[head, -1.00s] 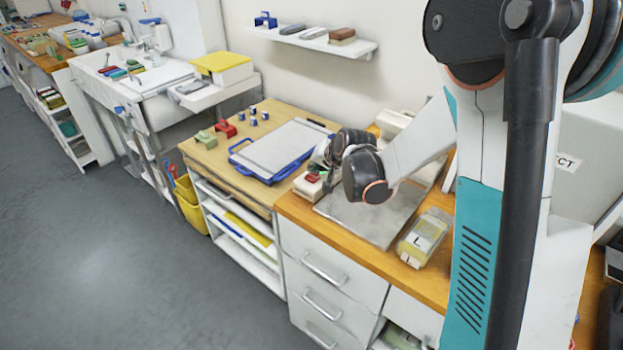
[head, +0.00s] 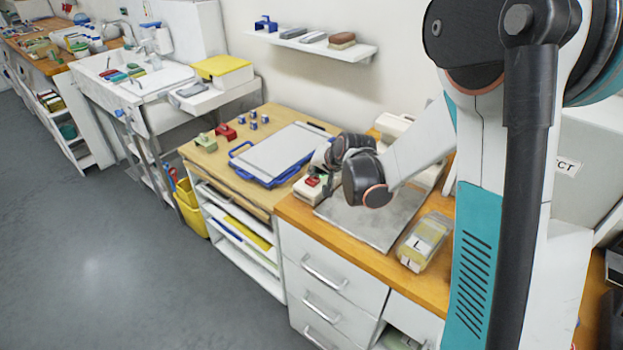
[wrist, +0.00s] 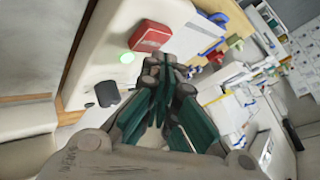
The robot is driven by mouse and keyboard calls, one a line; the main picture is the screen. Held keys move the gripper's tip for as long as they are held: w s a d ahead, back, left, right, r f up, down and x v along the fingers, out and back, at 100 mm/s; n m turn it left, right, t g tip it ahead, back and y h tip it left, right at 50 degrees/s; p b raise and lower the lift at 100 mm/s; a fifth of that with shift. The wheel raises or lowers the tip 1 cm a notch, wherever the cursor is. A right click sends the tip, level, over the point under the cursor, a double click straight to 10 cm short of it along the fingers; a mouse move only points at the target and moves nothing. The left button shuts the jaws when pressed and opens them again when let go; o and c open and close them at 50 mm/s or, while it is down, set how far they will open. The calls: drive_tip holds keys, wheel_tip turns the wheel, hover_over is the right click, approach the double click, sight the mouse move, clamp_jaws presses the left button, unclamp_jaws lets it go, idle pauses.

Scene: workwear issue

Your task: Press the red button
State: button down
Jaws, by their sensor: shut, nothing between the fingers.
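My gripper (wrist: 165,72) is shut and empty, with dark green finger pads. Its tips appear just beside the button in the wrist view; whether they touch it I cannot tell. In the head view my arm's dark joints largely hide the gripper.
A grey plate (head: 372,222) lies on the counter right of the button box. A clear container (head: 425,240) labelled L stands near the front edge. A blue-framed tray (head: 275,155) is on the table to the left. A wall shelf (head: 310,43) hangs above.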

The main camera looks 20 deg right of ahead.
sight(316, 179)
drive_tip(key=shift+f, duration=0.1)
drive_tip(key=shift+f+b, duration=0.35)
drive_tip(key=shift+b, duration=0.15)
drive_tip(key=shift+f, duration=0.2)
idle(0.4)
drive_tip(key=shift+r, duration=0.7)
drive_tip(key=shift+p, duration=0.3)
drive_tip(key=shift+r+p, duration=1.9)
drive_tip(key=shift+r, duration=1.1)
